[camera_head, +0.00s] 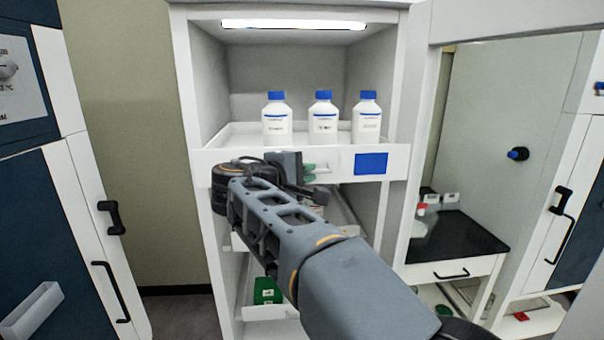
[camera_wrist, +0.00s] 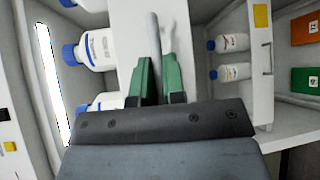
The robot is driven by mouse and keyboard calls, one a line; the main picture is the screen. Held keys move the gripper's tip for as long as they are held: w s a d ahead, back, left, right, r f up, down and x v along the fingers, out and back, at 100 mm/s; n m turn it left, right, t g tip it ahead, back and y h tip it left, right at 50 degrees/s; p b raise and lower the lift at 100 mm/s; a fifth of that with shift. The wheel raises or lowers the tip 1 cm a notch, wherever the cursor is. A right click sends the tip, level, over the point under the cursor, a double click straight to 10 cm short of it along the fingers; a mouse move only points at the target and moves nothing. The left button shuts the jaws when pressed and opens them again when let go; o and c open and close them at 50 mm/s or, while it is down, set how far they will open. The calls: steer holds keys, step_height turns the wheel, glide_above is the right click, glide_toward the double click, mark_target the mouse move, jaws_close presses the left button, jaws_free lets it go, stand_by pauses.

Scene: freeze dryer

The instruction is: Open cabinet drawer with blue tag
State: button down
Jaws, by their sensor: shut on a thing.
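The drawer with the blue tag (camera_head: 371,163) is the top one in the white cabinet. Its white front (camera_head: 335,159) spans the cabinet opening, and I cannot tell how far out it stands. My gripper (camera_head: 308,172) is at this front, left of the tag. In the wrist view my gripper (camera_wrist: 161,68) has its green fingers closed around the pale bar handle (camera_wrist: 154,38). The drawer front (camera_wrist: 126,42) also shows there beside the fingers. My arm hides part of the lower drawers in the head view.
Three white bottles with blue caps (camera_head: 323,118) stand upright in the top drawer. Below is a drawer with a yellow tag (camera_wrist: 262,15), and a green box (camera_head: 267,291) lies lower. The open cabinet door (camera_head: 480,110) stands at the right. A dark blue unit (camera_head: 40,220) is at the left.

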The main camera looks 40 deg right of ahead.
stand_by(0.3)
steer(key=c, duration=1.5)
jaws_free()
steer(key=shift+a, duration=0.1)
steer(key=b+v, duration=0.1)
steer(key=v, duration=1.2)
steer(key=shift+s+a+r, duration=0.1)
steer(key=shift+s+a, duration=0.05)
steer(key=shift+a, duration=0.15)
